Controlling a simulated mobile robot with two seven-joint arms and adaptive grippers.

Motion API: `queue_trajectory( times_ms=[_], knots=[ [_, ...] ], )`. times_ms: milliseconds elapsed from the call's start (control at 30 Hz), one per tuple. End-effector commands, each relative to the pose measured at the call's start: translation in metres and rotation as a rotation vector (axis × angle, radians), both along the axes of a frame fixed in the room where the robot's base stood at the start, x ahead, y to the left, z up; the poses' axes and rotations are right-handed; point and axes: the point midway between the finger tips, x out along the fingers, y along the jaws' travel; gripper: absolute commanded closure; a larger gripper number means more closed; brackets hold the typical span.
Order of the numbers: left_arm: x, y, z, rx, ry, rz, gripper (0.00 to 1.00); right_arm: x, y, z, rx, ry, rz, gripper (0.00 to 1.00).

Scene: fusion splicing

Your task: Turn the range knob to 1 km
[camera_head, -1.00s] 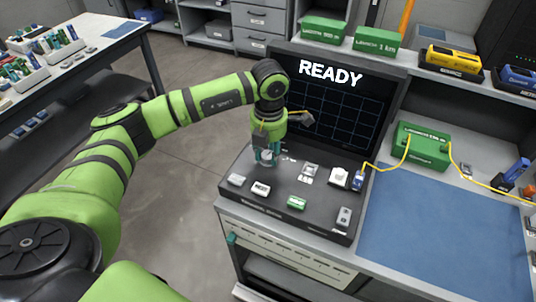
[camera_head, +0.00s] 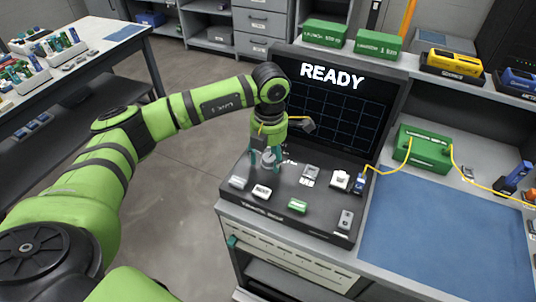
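The range knob (camera_head: 267,162) is a small pale round knob at the back left of the dark instrument panel (camera_head: 325,190). My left gripper (camera_head: 266,164) points down over it, with teal fingers spread on both sides of the knob. The fingers look apart from it, and the gripper hides part of the knob and its markings. The knob's setting cannot be read. The screen (camera_head: 330,110) behind the panel shows READY. My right gripper is not in view.
Small white and green controls (camera_head: 298,205) line the panel's front. A yellow cable runs from the blue connector (camera_head: 359,184) to a green box (camera_head: 424,148) on the right. The blue mat (camera_head: 440,230) is clear. Green boxes (camera_head: 378,44) stand on the shelf above.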

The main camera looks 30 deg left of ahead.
Motion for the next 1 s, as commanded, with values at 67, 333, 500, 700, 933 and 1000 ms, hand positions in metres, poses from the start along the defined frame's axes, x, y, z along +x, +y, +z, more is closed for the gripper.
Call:
queue_trajectory(
  times_ms=[67,333,500,700,933,1000],
  knots=[
    [0.001,0.000,0.001,0.000,-0.003,0.001,0.42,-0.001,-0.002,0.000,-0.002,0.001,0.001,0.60],
    [0.002,-0.001,0.032,-0.002,-0.010,0.001,0.42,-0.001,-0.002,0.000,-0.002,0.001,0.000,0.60],
    [0.001,-0.002,0.070,-0.001,-0.009,0.001,0.42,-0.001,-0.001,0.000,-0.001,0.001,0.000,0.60],
    [0.000,-0.003,0.104,-0.001,-0.005,0.001,0.42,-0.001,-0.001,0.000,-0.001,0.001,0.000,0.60],
    [-0.002,-0.003,0.120,0.000,-0.001,0.000,0.42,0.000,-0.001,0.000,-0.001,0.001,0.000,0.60],
    [-0.002,-0.003,0.121,0.000,-0.001,0.000,0.42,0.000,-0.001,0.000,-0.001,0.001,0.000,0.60]
  ],
)
